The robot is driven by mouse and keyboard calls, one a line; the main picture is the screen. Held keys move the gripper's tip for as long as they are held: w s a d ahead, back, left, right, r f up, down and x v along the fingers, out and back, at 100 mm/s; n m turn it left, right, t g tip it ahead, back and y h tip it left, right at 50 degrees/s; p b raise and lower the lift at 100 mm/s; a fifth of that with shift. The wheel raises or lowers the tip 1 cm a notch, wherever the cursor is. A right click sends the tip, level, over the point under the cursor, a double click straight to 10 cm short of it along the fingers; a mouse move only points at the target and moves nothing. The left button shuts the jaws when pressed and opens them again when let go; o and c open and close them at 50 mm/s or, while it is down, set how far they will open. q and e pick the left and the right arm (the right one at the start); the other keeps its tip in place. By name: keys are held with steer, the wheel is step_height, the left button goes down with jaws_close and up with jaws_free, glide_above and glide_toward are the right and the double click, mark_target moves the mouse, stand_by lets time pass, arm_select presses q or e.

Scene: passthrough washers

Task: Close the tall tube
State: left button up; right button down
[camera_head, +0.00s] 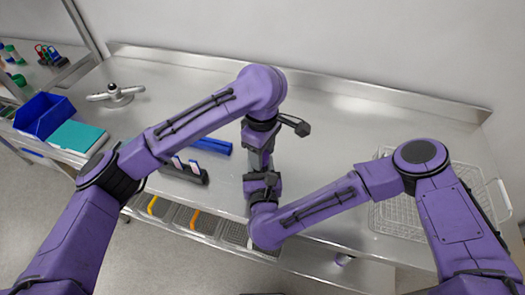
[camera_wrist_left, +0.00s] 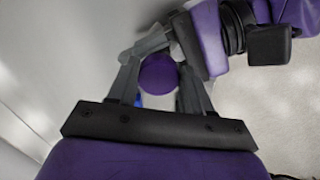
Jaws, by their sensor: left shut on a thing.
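A round purple cap (camera_wrist_left: 158,73) sits between the fingers of my left gripper (camera_wrist_left: 160,80) in the left wrist view, and the gripper is shut on it. In the head view my left gripper (camera_head: 258,160) points down over the front middle of the bench. My right gripper (camera_head: 264,172) is right against it, and its grey fingers also show beside the cap in the left wrist view (camera_wrist_left: 165,38). Whether the right fingers hold the tube is hidden. The tube's body cannot be made out, so I cannot tell how the cap sits on it.
On the metal bench (camera_head: 345,130) lie a blue rack (camera_head: 213,145) and a dark rack with tubes (camera_head: 184,172). A wire basket (camera_head: 395,215) stands at the right. A blue bin (camera_head: 43,115), a teal box (camera_head: 78,137) and a silver fixture (camera_head: 115,94) are at the left.

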arm_select(q)
steer(key=o, duration=1)
steer(key=shift+w+a, duration=0.2)
steer(key=shift+d, duration=0.1)
steer(key=shift+r, duration=2.25)
steer(key=shift+c, duration=0.4)
